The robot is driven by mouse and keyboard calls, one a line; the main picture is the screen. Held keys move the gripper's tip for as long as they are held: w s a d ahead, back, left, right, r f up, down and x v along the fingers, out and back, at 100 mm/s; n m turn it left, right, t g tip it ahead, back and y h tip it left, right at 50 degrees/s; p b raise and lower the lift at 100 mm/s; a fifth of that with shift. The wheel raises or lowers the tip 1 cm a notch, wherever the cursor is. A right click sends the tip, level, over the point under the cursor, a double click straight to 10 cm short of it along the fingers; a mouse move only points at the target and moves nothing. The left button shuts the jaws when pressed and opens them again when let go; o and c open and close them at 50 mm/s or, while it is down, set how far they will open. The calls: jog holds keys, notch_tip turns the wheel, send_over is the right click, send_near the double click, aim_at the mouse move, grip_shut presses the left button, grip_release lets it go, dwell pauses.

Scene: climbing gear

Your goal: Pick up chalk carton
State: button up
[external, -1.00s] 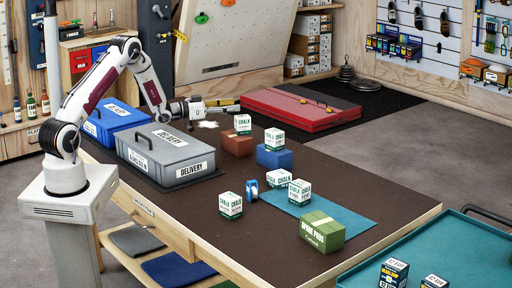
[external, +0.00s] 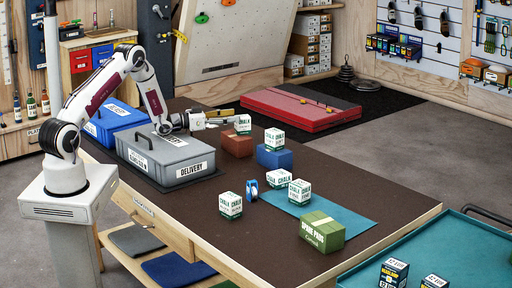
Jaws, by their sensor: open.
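Several white and green chalk cartons are in the external view. One carton (external: 243,125) sits on a reddish-brown block (external: 237,145), and another carton (external: 275,139) sits on a blue block (external: 274,157). A carton (external: 230,205) stands on the brown tabletop, and two more, one behind (external: 279,178) and one in front (external: 299,192), stand by the teal mat (external: 345,221). My gripper (external: 232,116) is open and points right, with its fingers just left of the carton on the reddish-brown block. I cannot tell whether they touch it.
A grey delivery box (external: 182,165) and a blue box (external: 113,121) stand on the left of the table. A blue and white roll (external: 252,189) stands by the mat. A green spare pads box (external: 322,232) is at the front right.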

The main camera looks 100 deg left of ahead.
aim_at(242, 116)
jog(key=shift+f, duration=0.4)
jog(key=shift+x, duration=2.55)
jog(key=c, duration=1.3)
jog(key=shift+r, duration=0.2)
jog(key=shift+c, duration=0.2)
jog(key=shift+r, duration=4.85)
